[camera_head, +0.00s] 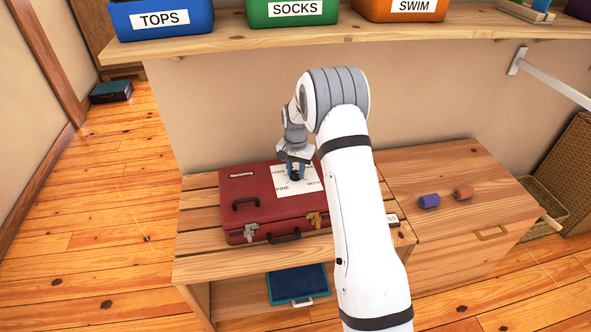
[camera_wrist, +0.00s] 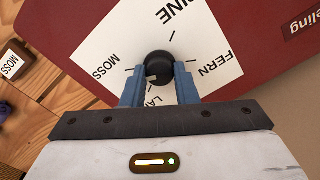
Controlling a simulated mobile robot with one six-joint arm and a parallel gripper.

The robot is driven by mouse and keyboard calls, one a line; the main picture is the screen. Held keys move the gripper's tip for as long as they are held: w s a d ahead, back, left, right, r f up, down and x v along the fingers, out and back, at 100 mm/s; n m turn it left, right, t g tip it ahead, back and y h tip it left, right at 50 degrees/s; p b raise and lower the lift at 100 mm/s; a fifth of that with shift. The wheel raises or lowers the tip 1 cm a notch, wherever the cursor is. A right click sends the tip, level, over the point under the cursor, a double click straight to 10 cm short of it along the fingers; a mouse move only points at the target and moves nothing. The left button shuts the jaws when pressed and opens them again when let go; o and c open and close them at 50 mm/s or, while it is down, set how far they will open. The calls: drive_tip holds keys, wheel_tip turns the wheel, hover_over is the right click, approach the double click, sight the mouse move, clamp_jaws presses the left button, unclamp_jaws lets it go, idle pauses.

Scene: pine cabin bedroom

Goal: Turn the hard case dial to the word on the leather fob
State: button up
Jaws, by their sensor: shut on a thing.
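The red hard case (camera_head: 240,190) lies on the wooden bench. A white card (camera_wrist: 112,50) on its lid carries PINE, FERN, MOSS and a partly hidden word starting LA, with tick lines around a black dial (camera_wrist: 158,60). My gripper (camera_wrist: 159,75) is shut on the dial, its blue fingers on either side; in the head view the gripper (camera_head: 295,174) stands over the card and mostly hides the dial. I cannot tell which word the dial points to. A brown fob (camera_wrist: 15,64) with a white label reading MOSS lies beside the case.
Purple (camera_head: 429,201) and brown (camera_head: 463,192) rolls lie on the bench at right. A blue case (camera_head: 298,284) sits on the shelf below. Labelled bins, TOPS (camera_head: 160,18), SOCKS (camera_head: 292,10) and SWIM (camera_head: 405,8), stand on the shelf above.

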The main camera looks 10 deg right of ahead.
sight(295, 172)
drive_tip(key=shift+m, duration=0.6)
drive_tip(key=shift+a, duration=0.1)
drive_tip(key=o, duration=1)
wheel_tip(295, 172, up, 8)
drive_tip(key=shift+f+p, duration=0.1)
drive_tip(key=shift+p, duration=0.3)
